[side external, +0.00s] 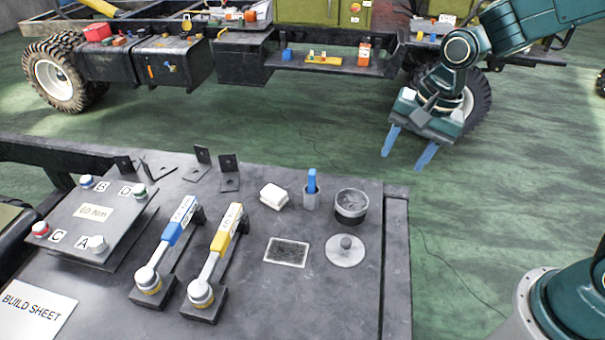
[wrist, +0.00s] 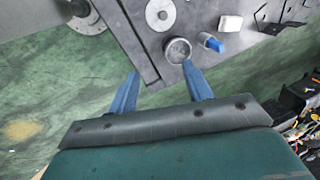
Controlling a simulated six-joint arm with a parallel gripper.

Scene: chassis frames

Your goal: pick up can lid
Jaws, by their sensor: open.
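The can lid (side external: 345,251) is a flat, light grey disc with a dark round knob in its middle. It lies on the dark bench near the right edge, in front of the open can (side external: 350,207). In the wrist view the lid (wrist: 160,14) is at the top and the can (wrist: 177,50) is below it. My gripper (side external: 406,152) has two blue fingers spread apart with nothing between them. It is off the bench's far right corner, above the green floor, apart from the lid. The fingers also show in the wrist view (wrist: 161,88).
On the bench (side external: 375,310) near the lid are a dark rectangular pad (side external: 287,252), a white block (side external: 273,196) and a holder with a blue item (side external: 312,188). Two torque wrenches (side external: 217,255) lie further left. A vehicle chassis (side external: 240,62) stands behind the bench.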

